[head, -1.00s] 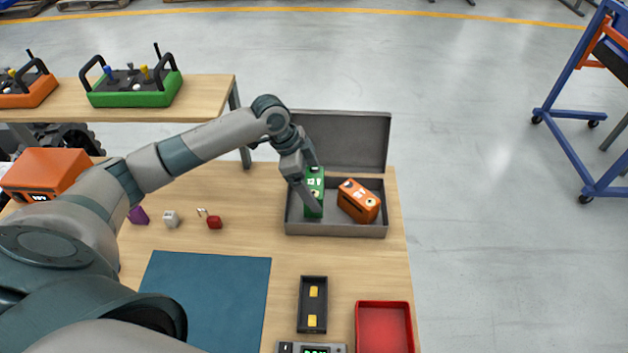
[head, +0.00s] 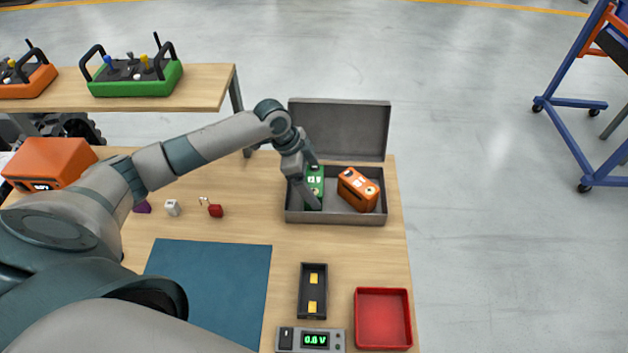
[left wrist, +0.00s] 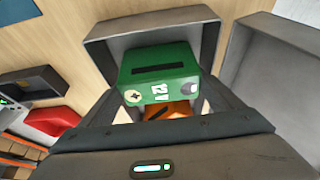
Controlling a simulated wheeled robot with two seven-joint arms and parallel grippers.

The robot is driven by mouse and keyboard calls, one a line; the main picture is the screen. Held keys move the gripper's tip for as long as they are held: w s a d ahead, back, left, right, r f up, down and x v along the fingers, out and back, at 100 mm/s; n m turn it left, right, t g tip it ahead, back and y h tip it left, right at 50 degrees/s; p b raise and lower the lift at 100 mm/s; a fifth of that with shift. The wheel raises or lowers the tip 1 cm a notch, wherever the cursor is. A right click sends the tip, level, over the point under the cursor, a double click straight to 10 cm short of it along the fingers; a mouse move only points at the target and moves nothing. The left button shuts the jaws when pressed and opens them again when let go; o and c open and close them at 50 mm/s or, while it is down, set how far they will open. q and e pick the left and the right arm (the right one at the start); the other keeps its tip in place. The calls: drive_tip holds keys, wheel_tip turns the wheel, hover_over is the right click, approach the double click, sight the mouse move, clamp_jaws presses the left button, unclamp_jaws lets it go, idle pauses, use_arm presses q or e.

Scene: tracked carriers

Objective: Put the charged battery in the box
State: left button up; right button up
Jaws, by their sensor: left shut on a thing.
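A green battery (head: 315,179) stands at the left inside an open grey metal box (head: 345,218) on the wooden table. My left gripper (head: 312,193) reaches down over the box's left side and is shut on the green battery. The left wrist view shows the green battery (left wrist: 160,72) close up between the fingers, with the box wall (left wrist: 150,27) around it. An orange battery (head: 358,189) sits tilted in the right half of the box; it is partly hidden in the left wrist view (left wrist: 172,107). My right gripper is out of view.
The raised lid (head: 340,130) stands behind the box. In front are a black tray (head: 313,293) with two yellow pieces, a tester (head: 315,340) reading 0.0 V, a red tray (head: 383,318) and a blue mat (head: 210,290). A red padlock (head: 215,210) lies left of the box.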

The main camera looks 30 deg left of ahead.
use_arm(q)
drive_tip(key=o, duration=2)
drive_tip(key=shift+s, duration=0.1)
drive_tip(key=b+v, duration=0.2)
drive_tip(key=v, duration=1)
drive_tip(key=shift+b, duration=0.4)
